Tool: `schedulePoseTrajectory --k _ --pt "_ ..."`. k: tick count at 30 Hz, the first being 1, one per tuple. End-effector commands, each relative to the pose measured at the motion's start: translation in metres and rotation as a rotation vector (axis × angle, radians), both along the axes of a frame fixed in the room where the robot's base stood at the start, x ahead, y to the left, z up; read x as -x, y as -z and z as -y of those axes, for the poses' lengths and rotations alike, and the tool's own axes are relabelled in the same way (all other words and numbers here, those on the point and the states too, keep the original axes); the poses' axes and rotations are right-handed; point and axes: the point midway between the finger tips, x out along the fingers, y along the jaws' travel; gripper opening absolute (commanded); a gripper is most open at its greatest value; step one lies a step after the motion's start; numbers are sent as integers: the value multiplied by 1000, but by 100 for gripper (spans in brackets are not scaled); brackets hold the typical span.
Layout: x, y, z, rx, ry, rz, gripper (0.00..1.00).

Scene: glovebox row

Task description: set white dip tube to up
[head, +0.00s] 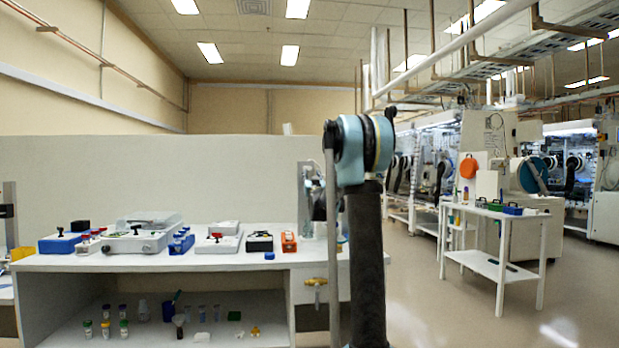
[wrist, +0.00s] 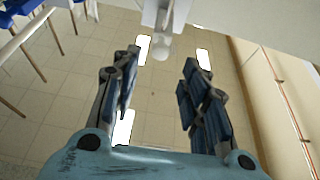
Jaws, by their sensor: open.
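My gripper (wrist: 161,58) is open in the wrist view, its two dark jointed fingers apart with nothing between them. A white fitting (wrist: 165,14) with a short, pale, rounded tube-like end (wrist: 161,46) shows at the top centre, just beyond and between the fingertips. This may be the white dip tube, but I cannot be sure. It looks apart from the fingers. In the head view a slim white upright device (head: 304,190) stands at the bench's right end, partly hidden by my arm. My gripper is mostly hidden there too.

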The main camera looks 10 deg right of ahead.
Motion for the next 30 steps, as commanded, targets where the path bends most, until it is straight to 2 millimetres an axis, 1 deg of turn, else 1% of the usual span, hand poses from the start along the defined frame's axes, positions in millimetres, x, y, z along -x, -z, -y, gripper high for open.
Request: schedulePoseTrajectory --k 1,3,7,24,26,29,30 --pt "7 3 0 0 0 0 41" --pt "14 6 0 0 0 0 41" --pt "21 9 0 0 0 0 41" --pt "26 11 0 0 0 -10 41" --pt "30 14 0 0 0 -30 41" --pt "45 24 0 1 0 -97 41" --pt "53 30 0 1 0 -134 41"
